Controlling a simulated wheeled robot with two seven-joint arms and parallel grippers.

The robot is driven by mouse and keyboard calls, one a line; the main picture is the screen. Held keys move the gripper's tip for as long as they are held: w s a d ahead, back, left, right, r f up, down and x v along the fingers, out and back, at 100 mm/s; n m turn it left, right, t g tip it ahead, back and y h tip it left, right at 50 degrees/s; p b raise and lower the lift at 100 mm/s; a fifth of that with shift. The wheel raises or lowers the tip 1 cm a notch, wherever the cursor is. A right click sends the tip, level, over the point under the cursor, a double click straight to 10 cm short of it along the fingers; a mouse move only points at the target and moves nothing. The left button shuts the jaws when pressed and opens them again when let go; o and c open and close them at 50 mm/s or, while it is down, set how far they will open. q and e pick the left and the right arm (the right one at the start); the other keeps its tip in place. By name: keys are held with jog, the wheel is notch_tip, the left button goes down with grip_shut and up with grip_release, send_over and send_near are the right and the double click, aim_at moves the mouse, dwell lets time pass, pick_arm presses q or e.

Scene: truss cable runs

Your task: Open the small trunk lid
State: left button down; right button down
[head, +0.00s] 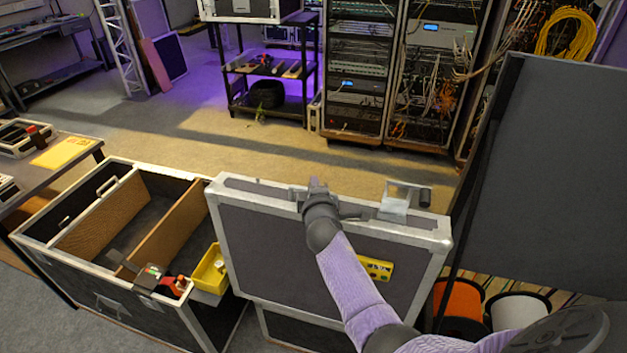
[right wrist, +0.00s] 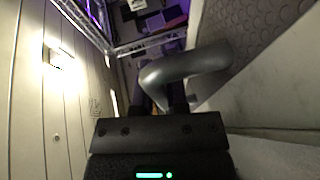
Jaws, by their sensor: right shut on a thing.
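The small trunk lid (head: 270,235) is a dark panel with a pale metal rim, in the middle of the head view. It stands raised and tilted, with part of a dark trunk body (head: 290,328) showing below it. My right gripper (head: 318,193) is at the lid's upper edge, its arm crossing in front of the panel. In the right wrist view the gripper is shut on a grey bent handle (right wrist: 190,65); the exact contact is partly hidden by the gripper body. A yellow label (head: 378,269) is on the panel. My left gripper is not in view.
An open case (head: 62,268) with brown dividers stands left of the lid, with a yellow bin (head: 209,271) at its side. Floor behind is clear up to the racks (head: 355,75).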

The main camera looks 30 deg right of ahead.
jog(key=shift+f, duration=0.1)
jog(key=shift+s+a, duration=0.1)
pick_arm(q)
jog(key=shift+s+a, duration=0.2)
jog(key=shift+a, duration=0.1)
pick_arm(e)
jog(key=c, duration=0.9)
grip_release()
